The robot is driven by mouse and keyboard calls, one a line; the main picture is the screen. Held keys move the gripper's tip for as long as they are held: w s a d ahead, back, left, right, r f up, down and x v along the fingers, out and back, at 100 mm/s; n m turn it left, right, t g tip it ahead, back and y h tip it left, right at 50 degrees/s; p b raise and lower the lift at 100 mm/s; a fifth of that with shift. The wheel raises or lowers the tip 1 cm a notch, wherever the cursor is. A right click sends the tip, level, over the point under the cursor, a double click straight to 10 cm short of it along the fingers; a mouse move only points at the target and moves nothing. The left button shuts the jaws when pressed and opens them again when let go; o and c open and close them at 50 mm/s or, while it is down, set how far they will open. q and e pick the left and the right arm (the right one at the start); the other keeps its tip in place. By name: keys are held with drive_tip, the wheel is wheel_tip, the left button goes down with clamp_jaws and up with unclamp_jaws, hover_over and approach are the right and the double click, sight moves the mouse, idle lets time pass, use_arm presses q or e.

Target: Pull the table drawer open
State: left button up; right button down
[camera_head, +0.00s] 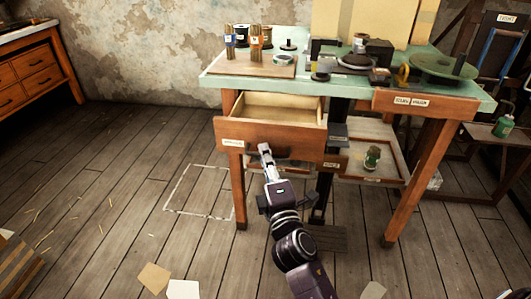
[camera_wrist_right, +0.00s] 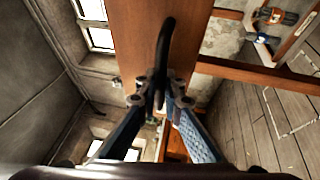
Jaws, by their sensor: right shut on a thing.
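The table drawer (camera_head: 268,138) has a wooden front and a pale, empty-looking inside. It stands pulled out from under the left part of the green-topped table (camera_head: 290,72). My right gripper (camera_head: 266,150) is at the middle of the drawer front. In the right wrist view, the fingers of my right gripper (camera_wrist_right: 160,88) are shut on the dark curved handle (camera_wrist_right: 165,48) of the drawer front (camera_wrist_right: 135,45). In the head view my gripper hides part of the handle. My left gripper is in neither view.
Two bundles of rods (camera_head: 248,36), a handwheel (camera_head: 443,64) and other press parts stand on the tabletop. A lower shelf (camera_head: 385,174) holds a small green jar (camera_head: 372,157). Paper sheets (camera_head: 183,289) lie on the floor. The floor left of the table is mostly clear.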

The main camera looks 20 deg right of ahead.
drive_tip(key=shift+s, duration=0.1)
drive_tip(key=c, duration=2.3)
unclamp_jaws()
